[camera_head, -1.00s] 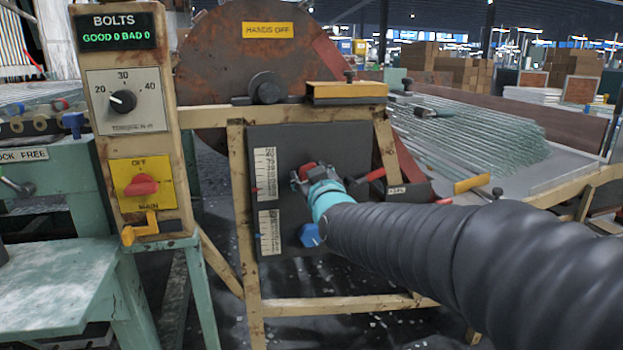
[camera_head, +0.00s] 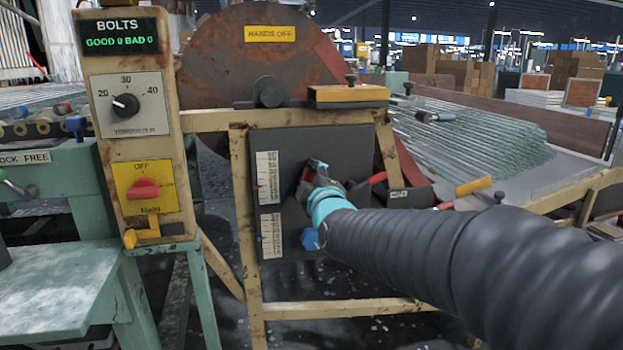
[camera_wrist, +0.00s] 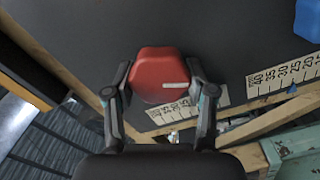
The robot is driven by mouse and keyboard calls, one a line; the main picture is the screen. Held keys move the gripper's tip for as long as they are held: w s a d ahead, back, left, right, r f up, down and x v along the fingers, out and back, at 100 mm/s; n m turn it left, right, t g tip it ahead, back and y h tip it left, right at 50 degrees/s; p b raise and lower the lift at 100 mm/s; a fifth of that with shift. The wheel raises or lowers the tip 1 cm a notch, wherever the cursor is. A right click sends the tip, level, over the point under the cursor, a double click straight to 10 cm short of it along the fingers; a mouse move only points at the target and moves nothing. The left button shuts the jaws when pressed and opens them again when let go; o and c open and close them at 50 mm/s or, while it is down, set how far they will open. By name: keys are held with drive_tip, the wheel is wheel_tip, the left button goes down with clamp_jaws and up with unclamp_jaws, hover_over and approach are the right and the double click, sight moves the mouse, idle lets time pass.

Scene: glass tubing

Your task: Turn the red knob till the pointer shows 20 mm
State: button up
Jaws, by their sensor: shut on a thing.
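The red knob (camera_wrist: 158,74) fills the upper middle of the wrist view, with a white mark on its face pointing right. My gripper (camera_wrist: 162,80) is shut on it, one finger on each side. In the head view the red knob (camera_head: 320,168) shows only in part behind my gripper (camera_head: 318,178). The upper white scale (camera_head: 267,178) is left of the knob on the dark panel; its numbers and pointer are too small to read. In the wrist view this scale (camera_wrist: 176,112) is partly covered by the knob and a finger, and its pointer cannot be made out.
A blue knob (camera_head: 310,239) sits below the red one, beside a second scale (camera_head: 272,236) with a blue pointer (camera_wrist: 292,89). A red-handled lever (camera_head: 376,178) is close right of my gripper. A control box (camera_head: 140,130) stands left; a rusty disc (camera_head: 235,65) is behind the panel.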

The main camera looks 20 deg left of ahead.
drive_tip(key=shift+n, duration=0.5)
drive_tip(key=o, duration=1.1)
drive_tip(key=shift+o, duration=0.2)
drive_tip(key=v, duration=1.2)
drive_tip(key=shift+a, duration=0.1)
